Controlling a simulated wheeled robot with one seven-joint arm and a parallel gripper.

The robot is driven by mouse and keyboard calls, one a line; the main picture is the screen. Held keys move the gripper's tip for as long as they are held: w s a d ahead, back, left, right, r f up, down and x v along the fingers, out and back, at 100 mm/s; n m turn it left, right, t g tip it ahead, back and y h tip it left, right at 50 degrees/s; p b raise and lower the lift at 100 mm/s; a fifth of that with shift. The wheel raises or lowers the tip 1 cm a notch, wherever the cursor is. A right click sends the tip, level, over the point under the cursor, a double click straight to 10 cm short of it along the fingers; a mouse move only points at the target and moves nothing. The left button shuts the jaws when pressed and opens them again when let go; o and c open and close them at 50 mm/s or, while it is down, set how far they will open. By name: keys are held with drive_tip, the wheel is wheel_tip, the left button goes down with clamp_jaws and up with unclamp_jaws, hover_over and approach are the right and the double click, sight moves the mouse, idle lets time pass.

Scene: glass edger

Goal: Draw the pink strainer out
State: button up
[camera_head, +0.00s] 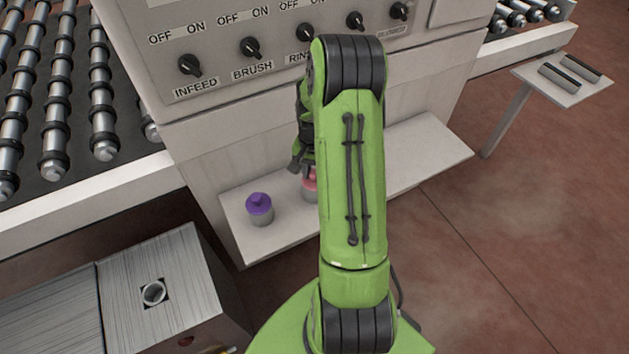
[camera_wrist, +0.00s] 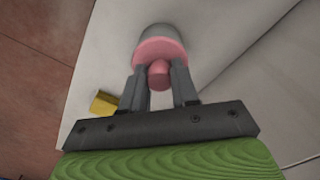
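The pink strainer (camera_wrist: 160,50) shows in the wrist view as a pink disc with a round knob, on top of a grey cylinder (camera_wrist: 161,31). My gripper (camera_wrist: 160,77) is open, with one dark finger on each side of the knob. The fingertips are close to the pink disc; I cannot tell whether they touch it. In the head view a small part of the pink strainer (camera_head: 309,181) shows beside my green arm, which hides the rest and most of my gripper (camera_head: 303,165).
A purple-topped grey cylinder (camera_head: 260,209) stands to the left on the same white shelf (camera_head: 430,153). A yellow block (camera_wrist: 104,102) shows left of my gripper in the wrist view. The knobbed control panel (camera_head: 225,50) rises behind. A metal box with a round hole (camera_head: 185,285) stands at lower left.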

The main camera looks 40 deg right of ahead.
clamp_jaws()
drive_tip(key=shift+r+p, duration=0.5)
drive_tip(key=shift+r, duration=0.15)
drive_tip(key=shift+r+p, duration=2.8)
drive_tip(key=shift+r, duration=0.9)
wheel_tip(320, 180, up, 4)
drive_tip(key=p, duration=0.3)
